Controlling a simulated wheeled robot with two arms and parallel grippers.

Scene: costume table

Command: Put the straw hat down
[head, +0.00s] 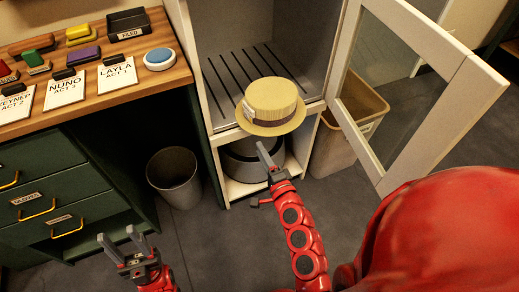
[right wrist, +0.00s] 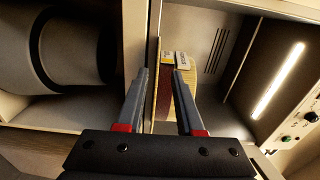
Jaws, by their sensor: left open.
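The straw hat (head: 272,104) is upright, crown up, at the front edge of the slatted shelf (head: 228,88) in the open cabinet. Its brim hangs out over that edge, and it has a dark band. My right gripper (head: 262,150) is just below and in front of the brim. In the right wrist view the hat (right wrist: 164,104) shows edge-on between and beyond the two fingers (right wrist: 160,78), with a gap between them. Whether a finger touches the hat is unclear. My left gripper (head: 122,245) is open and empty, low at the left over the floor.
The cabinet's glass door (head: 398,85) stands open to the right, with a tan bin (head: 335,150) behind it. A grey round object (head: 245,165) fills the lower compartment. A dark waste bin (head: 174,176) stands left. The desk (head: 170,78) holds cards, stamps and a blue-topped round pad.

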